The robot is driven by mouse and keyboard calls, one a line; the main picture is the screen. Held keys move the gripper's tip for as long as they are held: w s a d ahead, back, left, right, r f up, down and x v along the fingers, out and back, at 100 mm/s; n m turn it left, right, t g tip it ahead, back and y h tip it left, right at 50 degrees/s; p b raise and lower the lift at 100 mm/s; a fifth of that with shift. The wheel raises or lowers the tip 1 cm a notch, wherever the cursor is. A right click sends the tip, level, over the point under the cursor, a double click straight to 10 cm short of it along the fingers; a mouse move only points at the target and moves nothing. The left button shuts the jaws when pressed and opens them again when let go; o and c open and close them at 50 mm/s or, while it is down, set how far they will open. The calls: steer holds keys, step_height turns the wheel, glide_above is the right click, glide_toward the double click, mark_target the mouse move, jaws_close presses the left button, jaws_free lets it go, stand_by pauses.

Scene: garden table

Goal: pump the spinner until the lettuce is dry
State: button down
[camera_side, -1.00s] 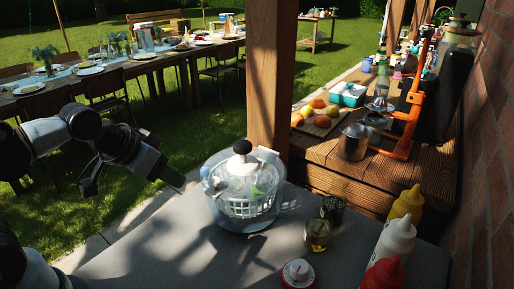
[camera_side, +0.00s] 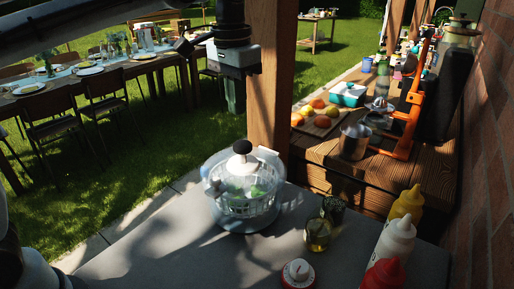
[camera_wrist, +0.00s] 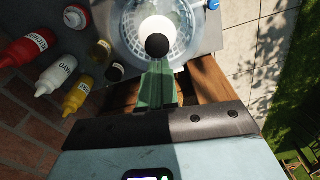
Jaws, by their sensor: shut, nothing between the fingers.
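The salad spinner (camera_side: 217,198) stands upright on the grey counter, with a clear bowl, a pale basket inside and a black knob (camera_side: 242,147) on top. Green lettuce (camera_side: 258,191) shows through its wall. My gripper (camera_side: 236,107) points down above the spinner, apart from the knob, its greenish fingers shut and empty. In the wrist view, the fingertips (camera_wrist: 158,66) lie just below the black knob (camera_wrist: 157,46) in the picture. The spinner's lid shows around the knob there, cut off by the top edge.
A wooden post (camera_side: 268,90) rises just behind the spinner. An oil jar (camera_side: 318,234), a red-based timer-like object (camera_side: 298,272) and yellow (camera_side: 407,203), white (camera_side: 394,240) and red (camera_side: 384,274) bottles stand to the right. The counter's front left is clear.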

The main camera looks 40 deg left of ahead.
mark_target(243, 143)
steer(key=shift+w+d, duration=0.3)
steer(key=shift+f, duration=2.85)
steer(key=shift+f, duration=0.1)
